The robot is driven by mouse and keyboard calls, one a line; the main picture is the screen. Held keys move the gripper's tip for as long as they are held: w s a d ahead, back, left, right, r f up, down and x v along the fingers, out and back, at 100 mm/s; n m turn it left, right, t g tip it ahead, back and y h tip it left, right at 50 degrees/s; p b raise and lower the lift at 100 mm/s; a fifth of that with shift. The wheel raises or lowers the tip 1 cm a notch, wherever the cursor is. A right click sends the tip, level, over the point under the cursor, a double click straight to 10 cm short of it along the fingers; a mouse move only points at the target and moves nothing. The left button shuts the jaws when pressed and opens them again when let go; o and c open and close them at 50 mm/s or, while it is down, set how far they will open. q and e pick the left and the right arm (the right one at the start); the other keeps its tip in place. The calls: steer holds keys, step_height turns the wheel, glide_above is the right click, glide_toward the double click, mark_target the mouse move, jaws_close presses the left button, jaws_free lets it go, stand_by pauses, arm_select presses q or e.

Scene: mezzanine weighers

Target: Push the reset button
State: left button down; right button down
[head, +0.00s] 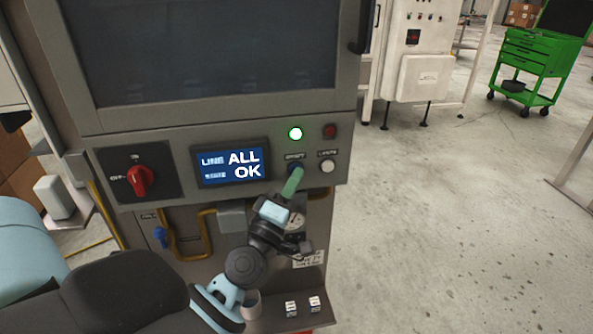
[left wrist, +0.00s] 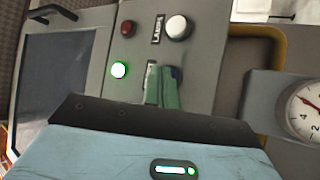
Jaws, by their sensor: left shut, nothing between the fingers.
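The panel display (head: 230,164) reads "ALL OK". A green lamp (head: 295,134) above the button is lit. My right gripper is not in view.
A white button (head: 328,166) and a dark red lamp (head: 330,131) sit close to the right. A red rotary switch (head: 140,180) is at the panel's left. A round gauge (left wrist: 306,110) and yellow pipe (left wrist: 262,42) are near my gripper.

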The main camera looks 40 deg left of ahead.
arm_select(q)
steer(key=shift+s+d, duration=0.6)
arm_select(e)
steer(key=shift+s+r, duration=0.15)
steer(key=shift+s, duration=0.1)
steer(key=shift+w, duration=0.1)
arm_select(q)
steer(key=s+d, duration=0.3)
steer(key=shift+s+d+p, duration=0.1)
steer(key=shift+d+p, duration=0.25)
steer(key=shift+d, duration=0.05)
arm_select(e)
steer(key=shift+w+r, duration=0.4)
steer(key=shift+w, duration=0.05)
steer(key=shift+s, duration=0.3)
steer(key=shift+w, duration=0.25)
